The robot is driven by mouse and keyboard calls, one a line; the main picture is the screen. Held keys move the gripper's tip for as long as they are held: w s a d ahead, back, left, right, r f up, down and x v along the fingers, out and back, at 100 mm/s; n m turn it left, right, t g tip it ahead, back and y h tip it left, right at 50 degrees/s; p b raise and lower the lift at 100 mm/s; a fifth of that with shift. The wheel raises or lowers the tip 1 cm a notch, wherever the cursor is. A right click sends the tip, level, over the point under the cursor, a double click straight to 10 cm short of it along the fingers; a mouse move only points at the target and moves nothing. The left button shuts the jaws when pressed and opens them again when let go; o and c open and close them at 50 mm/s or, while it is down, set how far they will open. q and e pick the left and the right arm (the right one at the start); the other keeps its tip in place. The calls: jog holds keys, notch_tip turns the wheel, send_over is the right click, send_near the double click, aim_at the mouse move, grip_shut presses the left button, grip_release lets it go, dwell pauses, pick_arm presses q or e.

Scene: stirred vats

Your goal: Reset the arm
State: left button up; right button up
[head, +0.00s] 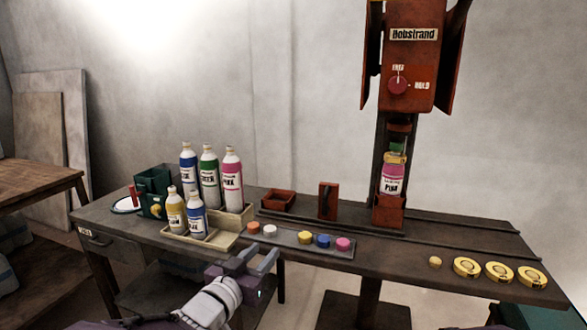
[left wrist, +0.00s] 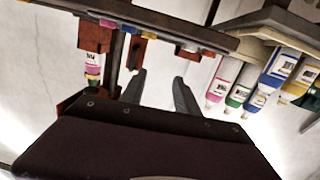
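My left gripper (head: 250,262) is in front of the bench's near edge, below the row of coloured caps. Its two fingers also show in the left wrist view (left wrist: 159,90), spread apart with nothing between them. That view looks upside down. My right gripper does not show clearly in either view. The red press (head: 408,70) stands at the back of the bench, with a red knob (head: 397,85) between the words FREE and HOLD. A pink bottle (head: 391,182) stands upright in the press's lower holder, and it also shows in the left wrist view (left wrist: 92,62).
The bench (head: 420,262) holds a cream crate (head: 233,228) of several bottles at left. A grey tray (head: 285,237) of coloured caps lies near the front edge. Yellow rings (head: 498,272) lie at right. A red box (head: 278,200) and red upright block (head: 327,201) stand behind.

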pick_arm(q)
jog(key=s+a+f+n+g+y, duration=0.25)
jog(key=a+f, duration=0.25)
jog(key=f, duration=0.4)
jog(key=s+a+f+n+g+y, duration=0.1)
jog(key=s+a+f+g+y, duration=0.3)
jog(key=f, duration=0.4)
jog(key=s+a+f+g, duration=0.1)
jog(key=s+f+g, duration=0.3)
jog(key=s, duration=0.4)
jog(key=s+a+f+g, duration=0.1)
jog(key=s+f+g, duration=0.3)
jog(key=s, duration=0.4)
notch_tip(320, 180, up, 30)
jog(key=p, duration=3)
jog(key=shift+w, duration=0.3)
